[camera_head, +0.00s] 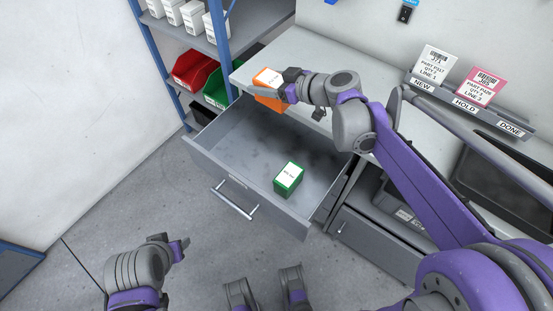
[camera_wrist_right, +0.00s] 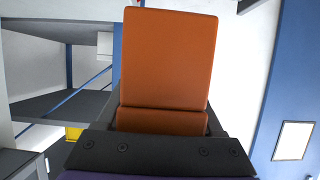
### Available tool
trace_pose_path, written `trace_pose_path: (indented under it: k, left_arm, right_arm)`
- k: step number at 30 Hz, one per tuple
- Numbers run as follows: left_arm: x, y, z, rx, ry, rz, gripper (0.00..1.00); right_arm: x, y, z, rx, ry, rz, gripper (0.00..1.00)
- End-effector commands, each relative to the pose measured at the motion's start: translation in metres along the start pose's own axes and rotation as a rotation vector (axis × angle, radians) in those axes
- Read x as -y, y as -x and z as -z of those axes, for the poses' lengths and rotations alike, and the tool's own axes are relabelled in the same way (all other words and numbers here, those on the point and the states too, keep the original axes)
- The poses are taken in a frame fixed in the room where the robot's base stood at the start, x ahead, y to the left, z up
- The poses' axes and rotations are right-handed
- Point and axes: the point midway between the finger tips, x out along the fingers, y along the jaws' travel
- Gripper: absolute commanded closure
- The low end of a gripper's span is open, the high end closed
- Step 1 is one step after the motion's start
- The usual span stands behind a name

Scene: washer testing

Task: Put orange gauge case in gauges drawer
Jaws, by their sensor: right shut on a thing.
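The orange gauge case (camera_head: 268,79) has a white label on top and is held at the left end of the workbench, above the back of the open drawer. My right gripper (camera_head: 284,92) is shut on it. In the right wrist view the orange case (camera_wrist_right: 167,60) fills the middle, in front of the gripper. The drawer (camera_head: 240,143) is pulled out under the bench and holds a green case (camera_head: 288,178) with a white label. My left gripper (camera_head: 184,248) is low at the left, in front of the drawer and away from it; its finger gap is unclear.
A blue-framed shelf at the back left holds white boxes (camera_head: 192,14), a red bin (camera_head: 191,68) and a green bin (camera_head: 216,88). On the bench (camera_head: 305,55), a card stand (camera_head: 465,105) is at the right. The drawer has free room left of the green case.

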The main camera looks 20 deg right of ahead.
Motion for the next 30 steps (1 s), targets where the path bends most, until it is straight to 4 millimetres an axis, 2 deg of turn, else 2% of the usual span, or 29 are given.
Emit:
trace_pose_path:
  k: [1, 6, 11, 14, 24, 30]
  left_arm:
    - [0.000, -0.021, -0.010, 0.008, 0.000, 0.000, 0.50]
    - [0.000, -0.047, -0.021, 0.017, 0.000, 0.000, 0.50]
    - [0.000, -0.056, -0.024, 0.020, 0.000, 0.000, 0.50]
    - [0.000, -0.062, -0.026, 0.023, 0.000, 0.000, 0.50]
    - [0.000, -0.095, -0.038, 0.035, 0.000, 0.000, 0.50]
    - [0.000, -0.102, -0.040, 0.037, 0.000, 0.000, 0.50]
  right_arm:
    - [-0.001, -0.011, -0.024, 0.003, -0.002, 0.001, 1.00]
    - [-0.002, -0.024, -0.051, 0.001, -0.001, 0.000, 1.00]
    - [-0.003, -0.030, -0.064, 0.000, -0.001, -0.001, 1.00]
    - [-0.003, -0.037, -0.081, 0.000, -0.001, 0.000, 1.00]
    - [-0.003, -0.071, -0.162, 0.000, 0.000, -0.001, 1.00]
    - [-0.003, -0.078, -0.181, 0.000, 0.001, -0.001, 1.00]
